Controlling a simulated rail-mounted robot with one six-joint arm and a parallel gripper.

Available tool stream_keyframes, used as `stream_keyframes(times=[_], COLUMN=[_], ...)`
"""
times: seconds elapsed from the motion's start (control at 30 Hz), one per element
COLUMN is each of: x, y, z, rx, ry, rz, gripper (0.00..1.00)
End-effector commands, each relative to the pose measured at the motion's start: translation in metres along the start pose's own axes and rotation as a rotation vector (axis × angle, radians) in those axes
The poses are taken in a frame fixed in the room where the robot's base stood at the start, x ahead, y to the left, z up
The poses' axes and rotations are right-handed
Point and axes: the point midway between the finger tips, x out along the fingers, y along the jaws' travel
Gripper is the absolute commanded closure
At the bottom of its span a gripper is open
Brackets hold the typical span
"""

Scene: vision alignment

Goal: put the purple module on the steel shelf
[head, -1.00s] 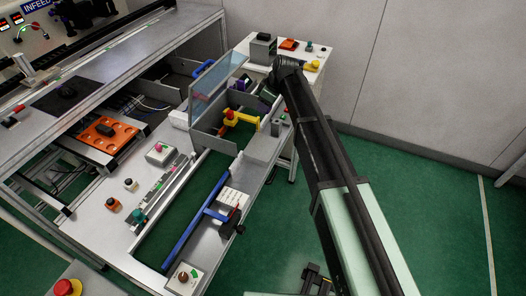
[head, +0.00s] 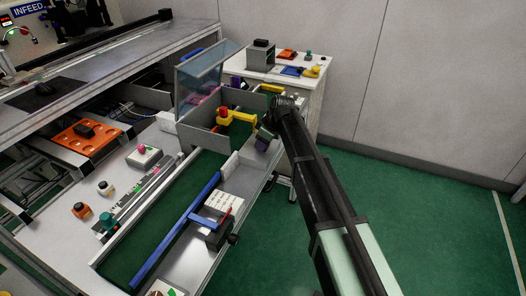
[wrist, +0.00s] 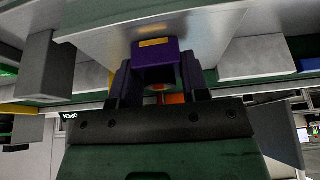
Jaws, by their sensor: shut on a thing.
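The purple module (wrist: 155,62), with a yellow strip on its face, is held between the two dark fingers of my gripper (wrist: 158,88) in the wrist view. In the head view a small purple patch of it (head: 262,145) shows at the end of my arm, beside the right side of the open grey bin. A grey metal ledge (head: 252,180) runs along the right front edge of the machine, just below the module; it looks like the steel shelf, though I cannot be sure. I cannot tell whether the module touches anything.
The bin's clear lid (head: 204,78) stands raised. A yellow part with a red knob (head: 234,117) is in the bin. A black clamp (head: 219,235) and a white keypad (head: 224,204) occupy the ledge's near part. A white side table (head: 300,90) stands behind.

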Motion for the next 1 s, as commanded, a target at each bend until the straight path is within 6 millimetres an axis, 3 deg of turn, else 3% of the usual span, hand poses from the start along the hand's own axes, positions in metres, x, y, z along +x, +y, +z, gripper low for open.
stream_keyframes(times=[0.33,0.37,0.53,0.83,1.0], x=[0.005,0.005,0.004,0.001,-0.027], y=[0.0,0.0,0.0,0.0,0.0], z=[0.002,0.002,0.002,0.0,-0.003], rx=[0.0,0.0,0.0,0.0,0.001], ry=[0.0,0.0,0.0,0.0,0.0], rz=[0.0,0.0,0.0,0.0,0.001], gripper=[0.82,0.56,0.33,0.33,0.33])
